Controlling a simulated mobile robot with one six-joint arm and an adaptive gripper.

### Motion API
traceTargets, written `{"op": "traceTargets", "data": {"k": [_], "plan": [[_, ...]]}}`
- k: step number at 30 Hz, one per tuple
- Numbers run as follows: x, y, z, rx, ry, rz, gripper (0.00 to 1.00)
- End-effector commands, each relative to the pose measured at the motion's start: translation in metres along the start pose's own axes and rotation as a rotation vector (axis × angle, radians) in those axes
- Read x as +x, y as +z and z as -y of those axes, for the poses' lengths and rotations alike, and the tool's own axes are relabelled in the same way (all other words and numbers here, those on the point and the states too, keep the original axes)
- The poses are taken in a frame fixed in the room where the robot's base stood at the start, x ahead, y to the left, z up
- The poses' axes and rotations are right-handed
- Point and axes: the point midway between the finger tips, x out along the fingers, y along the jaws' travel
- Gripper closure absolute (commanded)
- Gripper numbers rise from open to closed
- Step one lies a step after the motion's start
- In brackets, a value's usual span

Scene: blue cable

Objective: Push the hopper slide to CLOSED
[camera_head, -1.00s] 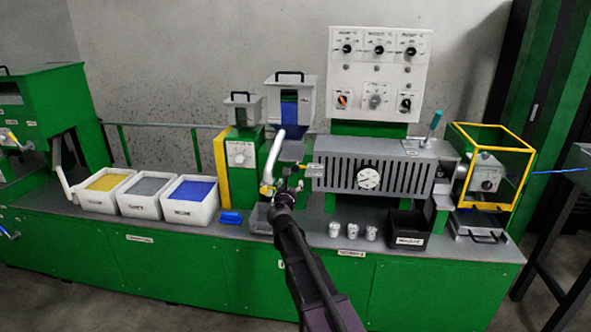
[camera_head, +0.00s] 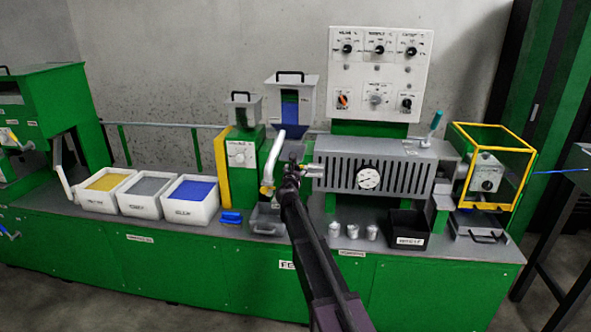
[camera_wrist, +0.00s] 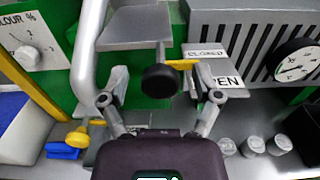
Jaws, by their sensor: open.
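The hopper slide shows in the wrist view as a dark round knob (camera_wrist: 162,78) at the front end of a post, with a yellow pointer (camera_wrist: 181,64) reaching right. The pointer's tip is beside the label plate, below the CLOSED label (camera_wrist: 206,53) and above the partly hidden OPEN label (camera_wrist: 226,82). My gripper (camera_wrist: 161,92) is open, with one finger on each side of the knob; I cannot tell if either touches it. In the head view my gripper (camera_head: 291,168) is below the hopper (camera_head: 291,102), and my arm hides the knob.
A white curved pipe (camera_head: 273,158) is close on the left. The slotted grey barrel with a dial (camera_head: 368,177) is close on the right. A grey bin (camera_head: 266,220), small cups (camera_head: 353,233) and a black bin (camera_head: 407,229) stand below on the bench.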

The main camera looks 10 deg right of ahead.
Motion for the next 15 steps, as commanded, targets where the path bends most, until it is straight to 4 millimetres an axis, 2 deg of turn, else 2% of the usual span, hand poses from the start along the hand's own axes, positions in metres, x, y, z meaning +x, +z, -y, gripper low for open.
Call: {"op": "traceTargets", "data": {"k": [6, 7, 15], "plan": [[0.0, 0.0, 0.0004, 0.0, 0.0, 0.0, 0.19], [0.0001, 0.0, 0.0004, 0.0, 0.0, 0.0, 0.21], [0.0001, 0.0, 0.0006, 0.0, 0.0, 0.0, 1.0]]}}
